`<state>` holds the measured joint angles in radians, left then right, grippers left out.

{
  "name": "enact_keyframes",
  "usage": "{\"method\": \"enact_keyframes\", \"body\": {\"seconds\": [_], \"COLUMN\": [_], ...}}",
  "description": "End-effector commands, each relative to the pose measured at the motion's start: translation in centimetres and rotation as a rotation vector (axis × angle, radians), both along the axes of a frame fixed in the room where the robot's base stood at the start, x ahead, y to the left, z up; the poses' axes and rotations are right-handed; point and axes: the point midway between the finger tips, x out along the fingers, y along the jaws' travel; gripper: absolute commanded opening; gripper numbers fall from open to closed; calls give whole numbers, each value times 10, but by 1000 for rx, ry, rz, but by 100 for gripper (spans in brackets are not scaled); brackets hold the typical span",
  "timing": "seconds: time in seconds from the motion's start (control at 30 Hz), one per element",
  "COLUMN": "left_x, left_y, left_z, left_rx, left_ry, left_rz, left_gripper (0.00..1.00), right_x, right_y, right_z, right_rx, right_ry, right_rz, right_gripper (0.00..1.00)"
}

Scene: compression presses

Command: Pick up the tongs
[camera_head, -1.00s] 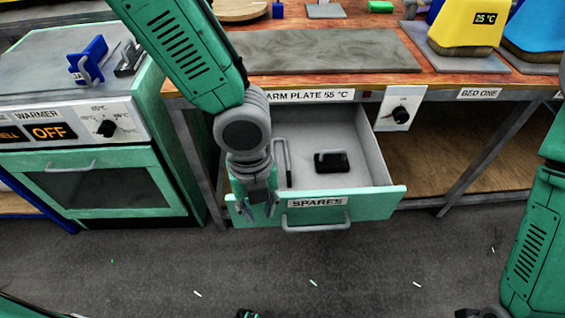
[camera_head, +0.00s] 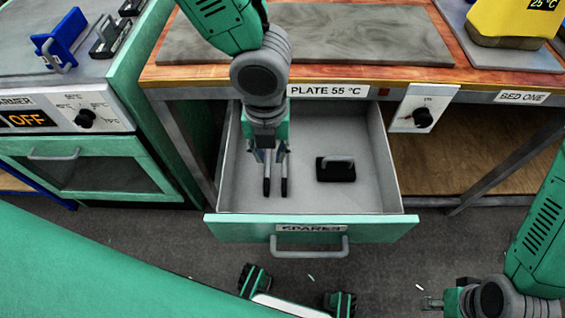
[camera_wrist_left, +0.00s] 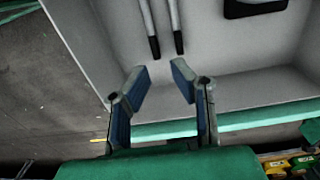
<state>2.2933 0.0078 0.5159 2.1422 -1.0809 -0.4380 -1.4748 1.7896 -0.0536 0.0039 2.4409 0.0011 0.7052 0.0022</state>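The tongs (camera_head: 284,187) lie in the open drawer, two thin grey arms with black ends. Their upper part is hidden behind my left gripper in the head view. In the left wrist view the tongs (camera_wrist_left: 154,46) run up and out of the frame. My left gripper (camera_head: 268,156) is over the drawer, above the tongs. In the left wrist view the left gripper (camera_wrist_left: 160,76) has its fingers apart with nothing between the tips, and the tongs' black ends show beyond them. My right gripper (camera_head: 430,301) is low at the right, away from the drawer, and too small to read.
The drawer (camera_head: 225,185), labelled SPARES, stands pulled out under the bench. A black block with a grey handle (camera_head: 336,172) lies right of the tongs. The warm plate (camera_head: 310,42) is on the bench above. A warmer (camera_head: 95,178) reading OFF stands at the left.

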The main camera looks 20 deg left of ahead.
Motion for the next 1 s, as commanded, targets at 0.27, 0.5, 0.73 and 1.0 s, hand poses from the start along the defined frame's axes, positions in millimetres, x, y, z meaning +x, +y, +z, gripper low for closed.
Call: {"method": "enact_keyframes", "body": {"seconds": [0.27,0.5,0.73,1.0], "left_x": [1,-1,-7,-6], "left_y": [0,-3,1,2], "left_z": [-53,-65,-99,-111], "left_rx": [2,5,3,-1], "left_ry": [3,2,4,2], "left_rz": [2,1,2,4], "left_gripper": [21,21,21,21], "right_x": [0,0,0,0], "right_y": [1,1,1,1], "right_z": [-24,-30,-53,-58], "right_rx": [1,1,0,1], "right_ry": [1,0,0,0], "right_rz": [2,1,1,1], "right_gripper": [40,40,40,40]}}
